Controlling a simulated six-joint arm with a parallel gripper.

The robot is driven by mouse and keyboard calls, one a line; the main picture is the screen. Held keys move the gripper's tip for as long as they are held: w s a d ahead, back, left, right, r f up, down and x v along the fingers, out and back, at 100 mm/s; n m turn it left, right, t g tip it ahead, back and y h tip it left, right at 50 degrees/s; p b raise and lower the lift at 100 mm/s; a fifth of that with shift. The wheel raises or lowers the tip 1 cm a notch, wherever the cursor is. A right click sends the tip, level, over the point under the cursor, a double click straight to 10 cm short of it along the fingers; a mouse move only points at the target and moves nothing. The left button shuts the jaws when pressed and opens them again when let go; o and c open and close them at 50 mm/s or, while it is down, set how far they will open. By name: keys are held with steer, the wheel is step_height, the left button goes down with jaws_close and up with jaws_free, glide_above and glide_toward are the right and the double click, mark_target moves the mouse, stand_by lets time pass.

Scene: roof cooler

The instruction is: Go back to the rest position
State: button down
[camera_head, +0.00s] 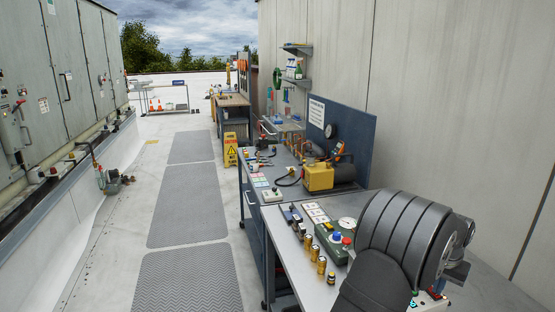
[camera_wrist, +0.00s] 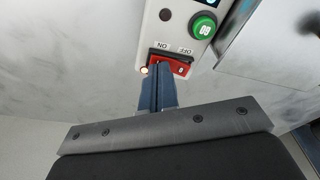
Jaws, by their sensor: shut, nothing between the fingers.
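My gripper (camera_wrist: 158,68) is shut and empty in the wrist view. Its two blue-grey fingers lie together, with their tips at the red rocker switch (camera_wrist: 181,69) and covering part of it. I cannot tell whether they touch it. The switch sits in a dark frame on a pale control box (camera_wrist: 150,35), between ON and OFF labels. A small lamp (camera_wrist: 144,70) beside the switch glows. A green button (camera_wrist: 203,27) is further up the box. In the head view the box (camera_head: 437,297) shows at the lower right, partly behind my arm, and my fingers are hidden.
The grey bench (camera_head: 292,257) holds gold cylinders (camera_head: 321,265), a green device (camera_head: 331,243) with blue and red knobs, and a yellow pump (camera_head: 319,177). A blue back panel (camera_head: 352,137) and a wall (camera_head: 450,110) stand behind. The walkway (camera_head: 187,205) at left is clear.

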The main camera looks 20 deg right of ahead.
stand_by(0.3)
steer(key=shift+r, duration=4.35)
steer(key=shift+n, duration=0.7)
steer(key=w+a+f, duration=0.1)
steer(key=w+a, duration=0.1)
steer(key=w, duration=0.1)
steer(key=w+a+f, duration=0.1)
steer(key=w+a, duration=0.1)
steer(key=a, duration=0.1)
steer(key=w+a+f, duration=0.1)
steer(key=w+a, duration=0.2)
steer(key=shift+w, duration=0.3)
steer(key=w+a+f+n, duration=0.1)
steer(key=w+a+f, duration=0.1)
steer(key=w+a, duration=0.4)
steer(key=a, duration=0.2)
steer(key=shift+a+t, duration=0.3)
steer(key=shift+a, duration=0.05)
steer(key=shift+f, duration=0.1)
